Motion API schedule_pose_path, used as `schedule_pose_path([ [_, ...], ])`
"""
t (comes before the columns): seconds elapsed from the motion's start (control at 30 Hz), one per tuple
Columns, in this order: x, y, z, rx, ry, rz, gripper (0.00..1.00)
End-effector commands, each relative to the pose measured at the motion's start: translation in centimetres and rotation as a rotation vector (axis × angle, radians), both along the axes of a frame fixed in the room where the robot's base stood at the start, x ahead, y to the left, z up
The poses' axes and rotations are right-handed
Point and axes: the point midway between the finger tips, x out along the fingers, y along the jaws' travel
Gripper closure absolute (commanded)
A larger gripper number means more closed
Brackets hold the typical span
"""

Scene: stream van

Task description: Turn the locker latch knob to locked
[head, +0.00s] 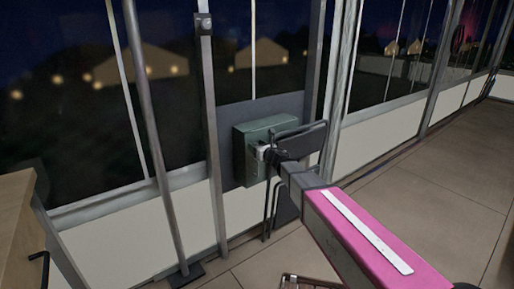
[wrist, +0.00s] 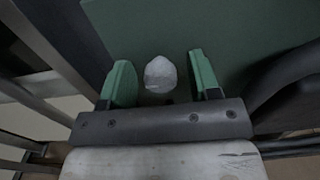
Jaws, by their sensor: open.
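The locker (head: 243,150) is a green box on a grey backing plate, in the middle of the head view. Its flat green face (wrist: 215,28) fills the upper part of the wrist view. The latch knob (wrist: 160,74) is a small pale, rounded piece between my gripper's two green fingers. My gripper (wrist: 161,82) is open around the knob, with a visible gap on each side. The knob's turn position cannot be told.
Grey metal poles (head: 153,140) stand left of the locker, before dark windows. A wooden furniture edge (head: 18,215) is at the lower left. Thin dark stand legs show below the locker. The tiled floor (head: 430,190) at the right is clear.

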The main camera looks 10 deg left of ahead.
Motion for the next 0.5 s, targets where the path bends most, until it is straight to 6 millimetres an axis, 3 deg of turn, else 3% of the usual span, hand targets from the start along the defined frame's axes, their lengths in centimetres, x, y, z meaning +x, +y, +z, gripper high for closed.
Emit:
schedule_pose_path([
  [0.03,-0.01,-0.02,-0.01,0.0,0.0,0.0,0.43],
  [0.07,-0.02,-0.02,0.0,0.0,0.0,0.0,0.5],
  [0.2,-0.02,-0.02,-0.01,0.0,0.0,0.0,0.93],
  [0.5,-0.03,-0.02,-0.02,0.013,0.015,0.0,0.93],
])
